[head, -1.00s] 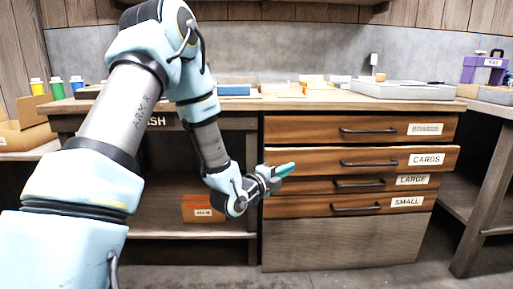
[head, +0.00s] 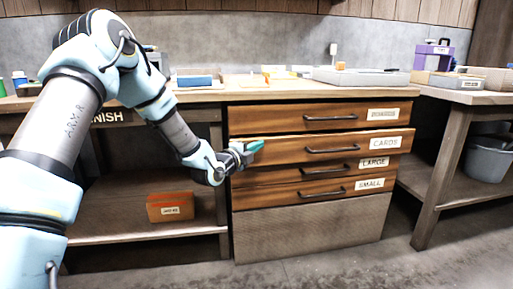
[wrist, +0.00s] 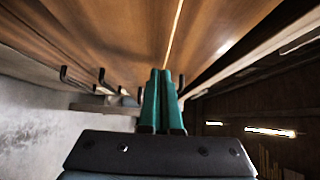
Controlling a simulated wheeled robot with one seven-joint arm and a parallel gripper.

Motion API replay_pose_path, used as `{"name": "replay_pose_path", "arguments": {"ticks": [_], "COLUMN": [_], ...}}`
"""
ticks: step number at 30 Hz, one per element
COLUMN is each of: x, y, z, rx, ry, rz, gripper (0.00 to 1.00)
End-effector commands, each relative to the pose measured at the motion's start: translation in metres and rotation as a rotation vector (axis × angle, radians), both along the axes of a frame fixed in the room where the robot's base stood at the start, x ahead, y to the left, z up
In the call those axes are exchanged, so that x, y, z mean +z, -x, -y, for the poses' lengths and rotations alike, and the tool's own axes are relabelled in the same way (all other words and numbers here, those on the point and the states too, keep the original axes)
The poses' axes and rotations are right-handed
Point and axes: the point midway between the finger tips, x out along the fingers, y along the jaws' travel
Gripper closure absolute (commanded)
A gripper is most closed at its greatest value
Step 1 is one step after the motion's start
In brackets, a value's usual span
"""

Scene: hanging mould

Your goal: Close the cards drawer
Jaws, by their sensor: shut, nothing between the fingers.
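The cards drawer (head: 275,149) is the second wooden front from the top, with a dark bar handle (head: 330,148) and a white CARDS label (head: 385,143). It stands a little proud of the fronts below it. My gripper (head: 256,146) has green fingers, pressed together and empty, at the left end of this drawer front in the head view. I cannot tell whether the tips touch it. In the wrist view the shut fingers (wrist: 163,98) point along wooden drawer fronts (wrist: 120,30), with dark handles beyond to the left.
The boards drawer (head: 270,119) is above; the large drawer (head: 275,175) and small drawer (head: 270,196) are below. The worktop (head: 290,95) holds trays and boxes. An orange box (head: 170,207) sits on the left shelf. A side table with a leg (head: 440,180) stands right; the floor in front is clear.

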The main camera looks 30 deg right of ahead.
Motion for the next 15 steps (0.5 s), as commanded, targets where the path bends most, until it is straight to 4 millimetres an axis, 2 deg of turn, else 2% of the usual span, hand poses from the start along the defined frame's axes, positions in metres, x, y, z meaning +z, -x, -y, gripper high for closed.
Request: {"name": "replay_pose_path", "arguments": {"ticks": [4,15], "x": [-0.0006,-0.0008], "y": [-0.0084,-0.0101], "z": [0.0019,0.003], "rx": [0.002,0.001], "ry": [-0.001,-0.001], "rz": [0.0,0.0], "gripper": [1.0,1.0]}}
